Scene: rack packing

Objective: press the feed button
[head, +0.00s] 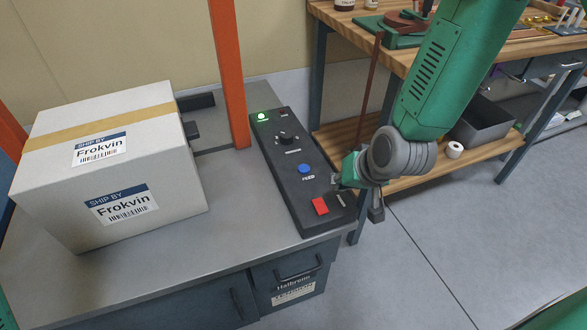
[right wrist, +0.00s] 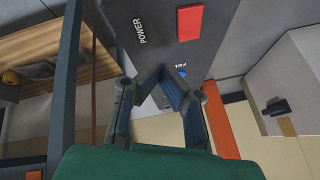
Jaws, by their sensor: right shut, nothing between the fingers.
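The blue feed button (head: 304,168) sits on a dark control panel (head: 283,158), above the label FEED. In the right wrist view the blue button (right wrist: 182,71) shows just beyond the fingertips, partly hidden by them. My right gripper (head: 338,181) is at the panel's right edge, to the right of the blue button and apart from it. In the right wrist view its fingers (right wrist: 162,74) meet at the tips with nothing between them. My left gripper is not in view.
A red switch (head: 320,206) is nearer on the panel; a black knob (head: 285,138) and a lit green lamp (head: 262,116) are farther. A white box (head: 110,165) stands left on the grey table. An orange post (head: 228,75) rises behind. A wooden workbench (head: 395,55) is at the right.

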